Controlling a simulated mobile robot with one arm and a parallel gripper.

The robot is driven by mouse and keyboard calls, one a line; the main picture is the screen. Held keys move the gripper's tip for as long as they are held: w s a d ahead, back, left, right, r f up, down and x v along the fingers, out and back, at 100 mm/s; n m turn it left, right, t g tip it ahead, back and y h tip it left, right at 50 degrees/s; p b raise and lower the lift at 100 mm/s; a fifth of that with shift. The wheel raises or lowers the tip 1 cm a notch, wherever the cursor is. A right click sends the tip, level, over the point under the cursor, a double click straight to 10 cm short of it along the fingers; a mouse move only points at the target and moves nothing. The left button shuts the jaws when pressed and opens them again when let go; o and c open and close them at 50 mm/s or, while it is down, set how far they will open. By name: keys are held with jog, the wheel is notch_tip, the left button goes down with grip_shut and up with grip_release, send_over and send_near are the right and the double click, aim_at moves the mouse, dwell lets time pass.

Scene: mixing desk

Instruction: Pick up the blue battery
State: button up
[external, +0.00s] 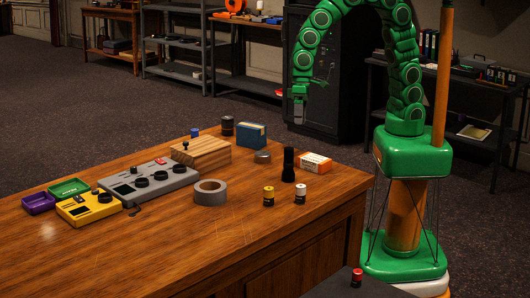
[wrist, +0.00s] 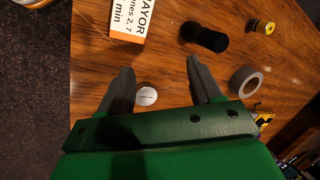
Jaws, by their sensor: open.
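The blue battery (external: 195,132) is a small blue cylinder near the far edge of the wooden desk (external: 235,240), behind the wooden box (external: 201,153). It looks upright, but its lower part is partly hidden by the box. I cannot make it out in the wrist view. My gripper (external: 299,118) is raised in the air beyond the desk's far right edge, to the right of the blue battery and apart from it. In the wrist view my gripper (wrist: 160,66) has its fingers spread with nothing held between them, looking down at the desk.
Near the battery stand a dark can (external: 227,126), a blue box (external: 251,134) and a round tin (external: 262,156). A black cylinder (external: 288,164), orange-white box (external: 314,162), tape roll (external: 210,192) and grey mixer (external: 152,182) are also on the desk.

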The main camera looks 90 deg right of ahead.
jog(key=w+f+m+g+y, duration=0.1)
jog(key=w+f+m+y, duration=0.15)
jog(key=w+m, duration=0.7)
jog(key=m+t+y, duration=0.5)
jog(key=m+y, duration=0.2)
jog(key=m, duration=0.2)
send_near(193, 137)
jog(key=a, duration=0.3)
jog(key=shift+s+r+h, duration=0.1)
jog(key=shift+s+h, duration=0.15)
jog(key=shift+w+d+f+m, duration=0.15)
jog(key=shift+d+f+m, duration=0.1)
jog(key=shift+d+f, duration=0.15)
jog(key=shift+w+x, duration=0.15)
jog(key=shift+x, duration=1.85)
jog(key=shift+w+x, duration=0.2)
jog(key=shift+x, duration=1.8)
jog(key=shift+d, duration=0.15)
jog(key=c, duration=1.1)
jog(key=shift+c, duration=0.2)
